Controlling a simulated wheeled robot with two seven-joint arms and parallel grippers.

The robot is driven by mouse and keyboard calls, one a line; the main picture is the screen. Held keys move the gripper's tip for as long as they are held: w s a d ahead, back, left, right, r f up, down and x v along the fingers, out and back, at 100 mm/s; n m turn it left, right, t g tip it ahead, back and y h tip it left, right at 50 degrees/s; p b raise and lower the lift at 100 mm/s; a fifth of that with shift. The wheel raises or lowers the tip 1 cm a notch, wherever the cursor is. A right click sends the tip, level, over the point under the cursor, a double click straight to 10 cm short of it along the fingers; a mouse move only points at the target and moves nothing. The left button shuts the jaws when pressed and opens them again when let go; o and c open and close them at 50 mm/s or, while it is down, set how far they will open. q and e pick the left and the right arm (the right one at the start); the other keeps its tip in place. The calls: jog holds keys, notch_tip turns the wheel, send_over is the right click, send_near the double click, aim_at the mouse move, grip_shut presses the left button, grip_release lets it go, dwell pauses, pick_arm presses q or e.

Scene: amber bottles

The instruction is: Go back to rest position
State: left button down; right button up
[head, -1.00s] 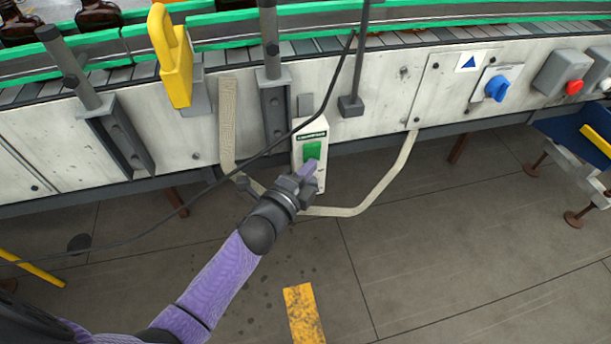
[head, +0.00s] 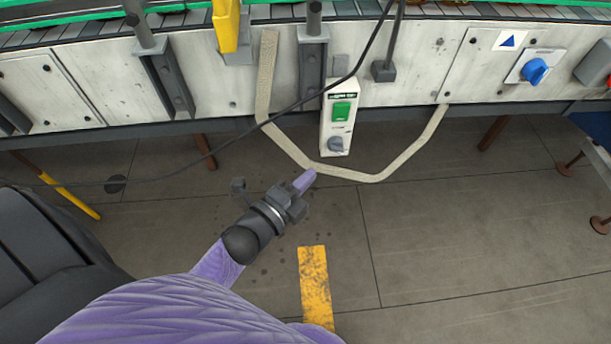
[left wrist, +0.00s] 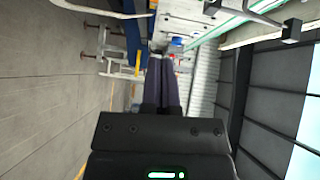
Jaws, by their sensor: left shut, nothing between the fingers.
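My left gripper (head: 304,182) is shut and empty, with its purple fingers together. It is over the floor below the conveyor side, apart from the white control box. In the left wrist view the shut fingers (left wrist: 161,82) point along the conveyor side. My right gripper is not in view.
The conveyor panel (head: 400,82) runs across the top, with a blue rotary switch (head: 535,71) at the right. A pale conduit (head: 399,165) loops below the control box, and a black cable (head: 222,143) crosses the view. A yellow floor mark (head: 315,285) lies ahead.

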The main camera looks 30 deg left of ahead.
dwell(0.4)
pick_arm(q)
jog(key=s+a+f+n+g+y, duration=0.1)
jog(key=s+f+n+g+y, duration=0.1)
jog(key=s+f+n+g, duration=0.45)
jog(key=s+a+f+n+g+y, duration=0.1)
jog(key=s+f+n+g, duration=0.15)
jog(key=s+f, duration=0.8)
jog(key=s+a+f+n+g, duration=0.1)
jog(key=s+f+n+g, duration=0.3)
jog(key=s, duration=0.6)
jog(key=s+a+f+n+g+y, duration=0.1)
jog(key=s+f+n+g, duration=0.3)
jog(key=s+f, duration=0.3)
jog(key=s, duration=0.3)
jog(key=shift+s+a+f+g, duration=0.15)
jog(key=shift+s+f+g, duration=0.2)
jog(key=shift+f+g, duration=0.05)
